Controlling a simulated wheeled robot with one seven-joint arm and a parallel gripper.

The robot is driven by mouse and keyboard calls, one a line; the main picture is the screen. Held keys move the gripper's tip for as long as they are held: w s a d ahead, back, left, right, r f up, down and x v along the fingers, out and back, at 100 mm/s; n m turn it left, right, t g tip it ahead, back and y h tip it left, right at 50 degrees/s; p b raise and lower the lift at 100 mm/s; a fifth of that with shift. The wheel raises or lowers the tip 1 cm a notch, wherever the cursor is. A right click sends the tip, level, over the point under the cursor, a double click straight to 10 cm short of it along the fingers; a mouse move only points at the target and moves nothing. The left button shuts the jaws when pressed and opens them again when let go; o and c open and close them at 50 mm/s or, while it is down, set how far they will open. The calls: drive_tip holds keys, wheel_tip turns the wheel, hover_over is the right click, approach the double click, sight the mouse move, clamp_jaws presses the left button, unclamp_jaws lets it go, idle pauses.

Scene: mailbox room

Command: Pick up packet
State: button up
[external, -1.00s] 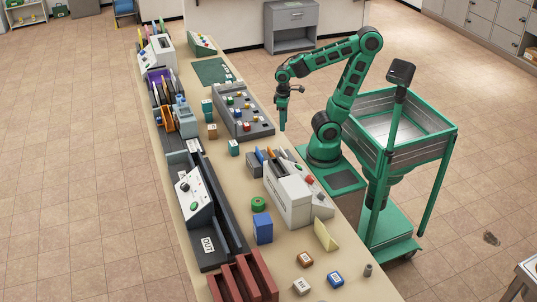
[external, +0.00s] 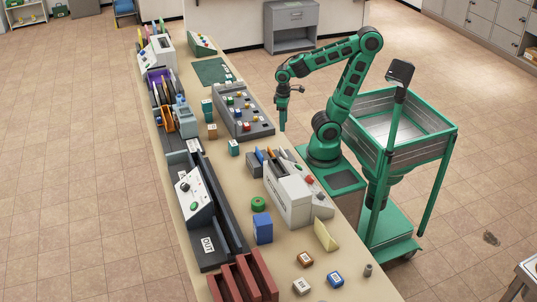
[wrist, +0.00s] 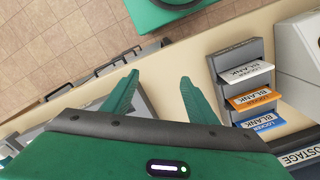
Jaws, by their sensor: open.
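My gripper (external: 282,127) points down at the bench's right edge, beside the grey tray (external: 262,131) of small coloured blocks. In the wrist view my gripper (wrist: 158,80) has its two green fingers apart with nothing between them. I cannot tell which thing is the packet. Small box-like items stand apart on the bench: a brown one (external: 212,131), a teal one (external: 234,147), a blue block (external: 262,228), and, near the front, another brown one (external: 304,259), a blue one (external: 335,279) and a white one (external: 301,286). My gripper touches none of them.
A slotted holder with "BLANK" and "LOCKER" cards (wrist: 252,98) stands beside a white postage machine (external: 289,203). A long dark channel (external: 215,195) with a control box and red dividers (external: 243,277) line the left side.

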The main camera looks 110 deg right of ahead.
wheel_tip(320, 180, up, 7)
drive_tip(key=w+a+r+n+t, duration=0.1)
drive_tip(key=w+a+r+n, duration=0.1)
drive_tip(key=w+a+n, duration=0.6)
drive_tip(key=w+a+r+n, duration=0.15)
drive_tip(key=w+a, duration=0.25)
drive_tip(key=w, duration=0.7)
drive_tip(key=w+a+n, duration=0.4)
drive_tip(key=w+a, duration=0.2)
drive_tip(key=a, duration=0.5)
drive_tip(key=n+g+y, duration=0.1)
drive_tip(key=n+y, duration=0.3)
drive_tip(key=n, duration=0.9)
hover_over(305, 257)
drive_tip(key=d, duration=0.2)
drive_tip(key=shift+m, duration=0.25)
drive_tip(key=f, duration=1.3)
drive_tip(key=shift+w+f, duration=0.4)
drive_tip(key=shift+s+x, duration=0.15)
drive_tip(key=shift+x, duration=1.15)
drive_tip(key=shift+s+x, duration=0.1)
drive_tip(key=shift+x, duration=1.2)
drive_tip(key=shift+d, duration=0.15)
drive_tip(key=c, duration=1.2)
